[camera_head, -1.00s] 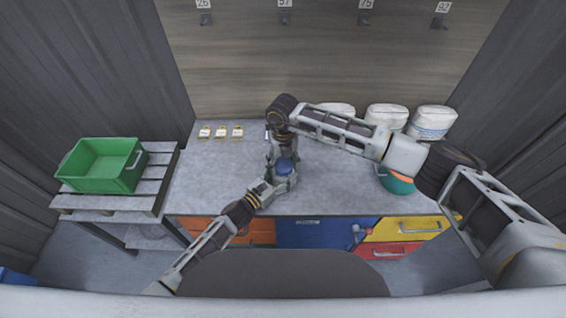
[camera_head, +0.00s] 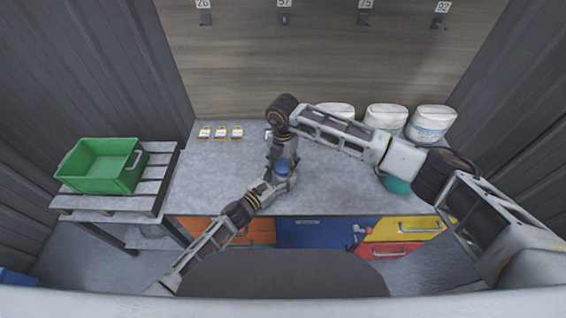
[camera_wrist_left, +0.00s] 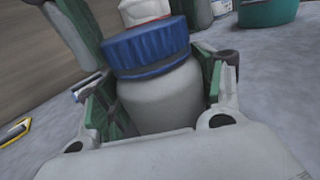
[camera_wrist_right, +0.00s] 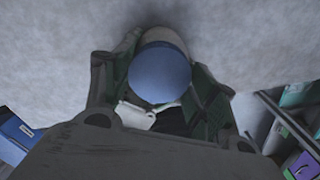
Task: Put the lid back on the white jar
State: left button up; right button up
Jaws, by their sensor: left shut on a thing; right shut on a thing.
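The white jar (camera_wrist_left: 165,100) stands between the green-padded fingers of my left gripper (camera_head: 280,184), which is shut on its body. The blue lid (camera_wrist_left: 147,46) sits over the jar's mouth in the left wrist view; I cannot tell whether it is threaded on. My right gripper (camera_head: 283,160) comes down from above and is shut on the lid. In the right wrist view the round lid top (camera_wrist_right: 160,73) lies between its fingers, with part of the jar (camera_wrist_right: 166,40) behind it.
Several yellow-and-white items (camera_head: 220,132) lie at the bench's back left. White tubs (camera_head: 386,117) stand at the back right. A teal bowl (camera_head: 396,186) is partly behind my right arm. A green crate (camera_head: 104,166) stands on a side rack. The bench's left part is clear.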

jog(key=m, duration=0.4)
jog(key=shift+m, duration=0.4)
jog(key=m, duration=0.8)
jog(key=shift+m, duration=0.4)
jog(key=m, duration=0.3)
jog(key=shift+s+a+r, duration=0.1)
jog(key=shift+a, duration=0.2)
jog(key=shift+d+m, duration=0.25)
jog(key=shift+m, duration=0.55)
jog(key=o, duration=0.7)
jog(key=shift+o, duration=0.2)
